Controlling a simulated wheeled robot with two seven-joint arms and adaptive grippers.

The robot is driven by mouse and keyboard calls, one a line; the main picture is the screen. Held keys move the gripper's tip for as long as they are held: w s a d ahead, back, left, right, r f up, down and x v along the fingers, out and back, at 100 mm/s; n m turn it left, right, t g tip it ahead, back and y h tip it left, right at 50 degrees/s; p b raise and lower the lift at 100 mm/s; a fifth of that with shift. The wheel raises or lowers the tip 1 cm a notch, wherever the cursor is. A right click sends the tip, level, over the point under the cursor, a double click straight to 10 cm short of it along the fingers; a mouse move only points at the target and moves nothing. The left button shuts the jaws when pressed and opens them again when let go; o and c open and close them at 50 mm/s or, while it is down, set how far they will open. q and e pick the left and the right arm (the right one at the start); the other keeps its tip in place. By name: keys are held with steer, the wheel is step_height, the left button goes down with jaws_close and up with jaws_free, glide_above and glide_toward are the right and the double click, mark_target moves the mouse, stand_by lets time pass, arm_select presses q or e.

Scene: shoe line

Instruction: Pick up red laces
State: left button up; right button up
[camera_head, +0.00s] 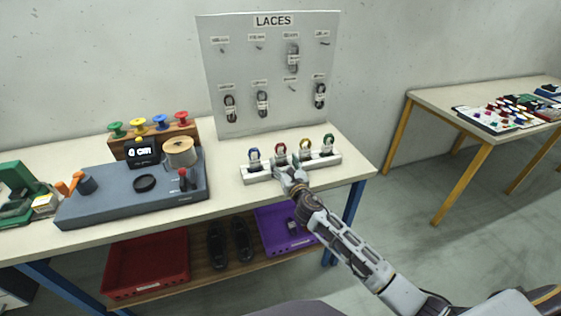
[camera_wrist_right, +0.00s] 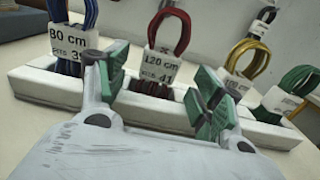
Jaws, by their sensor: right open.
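The red laces (camera_wrist_right: 170,32) are a looped bundle with a paper tag reading 120 cm. They stand upright in a slot of the white holder (camera_wrist_right: 45,88). In the head view the red laces (camera_head: 280,149) are second from the left in the holder (camera_head: 258,177). My right gripper (camera_wrist_right: 160,90) is open, its green-padded fingers on either side of the red laces' lower part in the picture. I cannot tell whether the fingers touch them. In the head view my right gripper (camera_head: 287,172) is just in front of the holder. My left gripper is not in view.
Blue laces (camera_wrist_right: 88,12), yellow laces (camera_wrist_right: 252,58) and green laces (camera_wrist_right: 300,82) stand in the same holder. A laces board (camera_head: 270,100) stands behind. A grey measuring device (camera_head: 120,205) sits to the left on the table.

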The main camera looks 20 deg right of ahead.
mark_target(282, 160)
steer(key=shift+w+a+f, duration=0.15)
steer(key=shift+w, duration=1.8)
steer(key=shift+c, duration=0.3)
steer(key=c, duration=0.9)
